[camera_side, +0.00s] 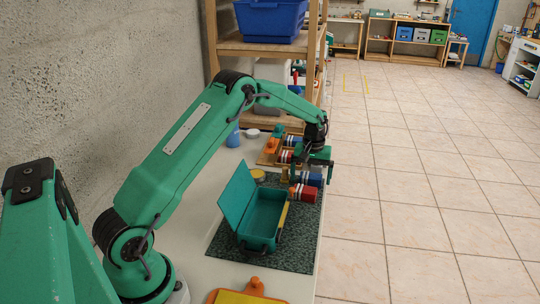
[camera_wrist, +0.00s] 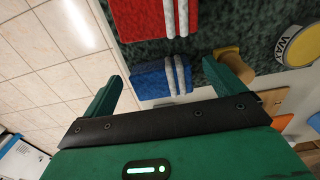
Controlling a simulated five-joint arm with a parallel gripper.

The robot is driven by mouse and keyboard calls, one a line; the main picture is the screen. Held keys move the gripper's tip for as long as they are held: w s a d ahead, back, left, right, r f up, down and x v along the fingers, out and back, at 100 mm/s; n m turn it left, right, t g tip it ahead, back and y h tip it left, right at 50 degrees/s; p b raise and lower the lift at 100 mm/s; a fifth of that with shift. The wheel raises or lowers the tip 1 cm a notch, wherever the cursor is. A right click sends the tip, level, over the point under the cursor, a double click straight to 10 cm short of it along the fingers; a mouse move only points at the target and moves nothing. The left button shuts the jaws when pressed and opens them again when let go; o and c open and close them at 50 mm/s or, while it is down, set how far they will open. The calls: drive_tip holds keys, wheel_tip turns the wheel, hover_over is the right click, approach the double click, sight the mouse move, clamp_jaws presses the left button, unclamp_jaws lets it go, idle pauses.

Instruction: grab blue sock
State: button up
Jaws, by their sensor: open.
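The blue sock (camera_side: 309,179), a rolled bundle with white stripes at one end, lies on the dark green mat (camera_side: 229,240) beside the red sock (camera_side: 303,194). In the wrist view the blue sock (camera_wrist: 152,82) lies between my gripper's two fingers, with the red sock (camera_wrist: 150,18) beyond it. My gripper (camera_wrist: 161,74) is open, its fingers spread to either side of the blue sock. In the side view my gripper (camera_side: 312,173) is over the blue sock and partly hides it. I cannot tell whether the fingers touch it.
An open teal box (camera_side: 262,215) with its lid up stands on the mat. A yellow tin (camera_wrist: 297,46) and a wooden piece (camera_wrist: 236,65) lie near the right finger. More rolled items (camera_side: 286,156) sit behind. The bench edge and tiled floor are at right.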

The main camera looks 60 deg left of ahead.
drive_tip(key=shift+f, duration=0.7)
drive_tip(key=c, duration=1)
drive_tip(key=shift+r, duration=0.1)
drive_tip(key=shift+c, duration=0.2)
drive_tip(key=shift+r, duration=0.35)
wheel_tip(320, 180, up, 3)
drive_tip(key=s+d+r, duration=0.3)
drive_tip(key=d+r, duration=0.4)
drive_tip(key=d, duration=0.4)
drive_tip(key=shift+s+d, duration=0.1)
